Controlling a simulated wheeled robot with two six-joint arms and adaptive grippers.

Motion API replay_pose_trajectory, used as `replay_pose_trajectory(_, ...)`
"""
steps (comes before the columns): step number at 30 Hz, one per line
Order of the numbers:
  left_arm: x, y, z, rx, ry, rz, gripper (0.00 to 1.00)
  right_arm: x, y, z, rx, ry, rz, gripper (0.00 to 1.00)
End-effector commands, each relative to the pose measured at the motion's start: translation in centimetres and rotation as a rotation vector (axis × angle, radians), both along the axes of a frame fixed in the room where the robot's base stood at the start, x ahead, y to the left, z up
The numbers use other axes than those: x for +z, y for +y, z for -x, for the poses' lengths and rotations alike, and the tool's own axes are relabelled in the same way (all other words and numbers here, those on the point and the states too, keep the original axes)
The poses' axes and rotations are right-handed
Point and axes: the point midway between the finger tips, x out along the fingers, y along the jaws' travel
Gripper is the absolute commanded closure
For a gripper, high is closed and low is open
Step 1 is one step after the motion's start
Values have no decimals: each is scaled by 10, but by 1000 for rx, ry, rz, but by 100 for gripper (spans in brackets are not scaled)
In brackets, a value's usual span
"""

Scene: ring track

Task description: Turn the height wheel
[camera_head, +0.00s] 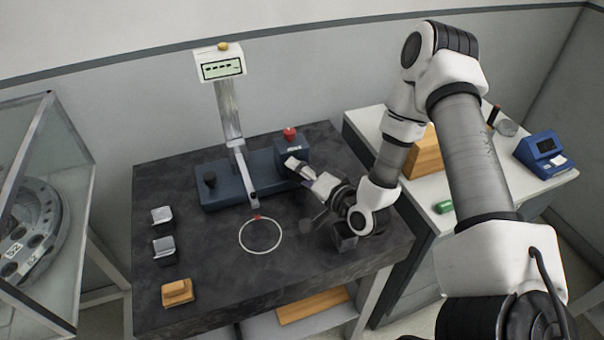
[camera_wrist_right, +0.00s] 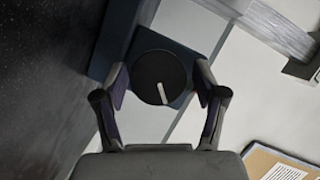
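The height wheel (camera_wrist_right: 158,72) is a round black disc with a white mark, in the middle of the right wrist view. It sits on a blue block (camera_head: 291,146) at the right end of the blue instrument base (camera_head: 240,182). My right gripper (camera_wrist_right: 160,80) is open, with one finger on each side of the wheel and a small gap showing at each side. In the head view my right gripper (camera_head: 299,168) is at the block's front and hides the wheel. My left gripper is not in view.
The dark table (camera_head: 205,281) also holds two grey blocks (camera_head: 163,247), a wooden block (camera_head: 177,292) and a white ring mark (camera_head: 261,250). A column with a display (camera_head: 221,69) rises behind. A glass case (camera_head: 70,150) stands left, and a side bench (camera_head: 480,190) right.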

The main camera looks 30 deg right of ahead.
Motion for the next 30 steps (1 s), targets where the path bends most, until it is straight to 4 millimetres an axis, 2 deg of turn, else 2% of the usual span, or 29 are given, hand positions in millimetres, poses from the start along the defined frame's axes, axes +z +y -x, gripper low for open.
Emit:
replay_pose_trajectory(10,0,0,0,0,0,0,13,-1,0,4,-1,6,-1,21)
replay_pose_trajectory(13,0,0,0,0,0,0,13,1,-2,16,-3,7,-5,21)
replay_pose_trajectory(21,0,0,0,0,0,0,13,9,-8,62,-4,6,-6,21)
replay_pose_trajectory(25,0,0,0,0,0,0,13,11,-8,71,0,4,-2,21)
replay_pose_trajectory(30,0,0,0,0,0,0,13,11,-8,73,1,4,0,21)
